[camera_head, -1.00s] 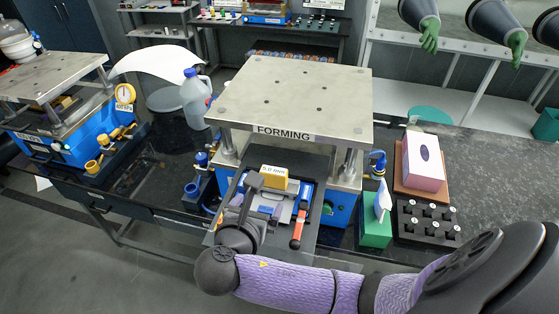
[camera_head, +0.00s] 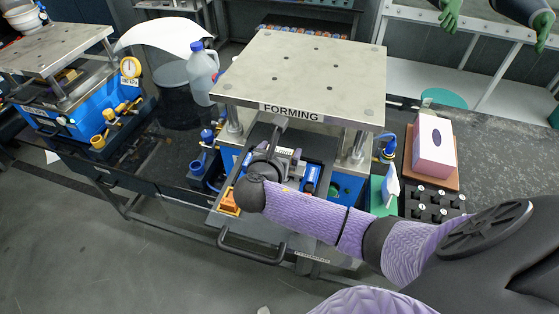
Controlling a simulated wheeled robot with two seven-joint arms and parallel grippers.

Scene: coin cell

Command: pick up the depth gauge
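I cannot make out the depth gauge for certain; my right arm covers much of the drawer tray (camera_head: 322,150) under the press plate. My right gripper (camera_head: 283,152) is over the tray, below the press's front edge. It points away from me, and my wrist hides its fingers, so I cannot see whether it is open or holds something. A blue tool-like item (camera_head: 311,178) lies in the tray to its right, partly covered. An orange block-like item (camera_head: 230,201) is at the tray's left front. My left gripper is not in view.
The press's metal top plate (camera_head: 305,75), marked FORMING, overhangs the tray. A drawer handle (camera_head: 250,252) projects in front. A jug (camera_head: 201,75) stands left.

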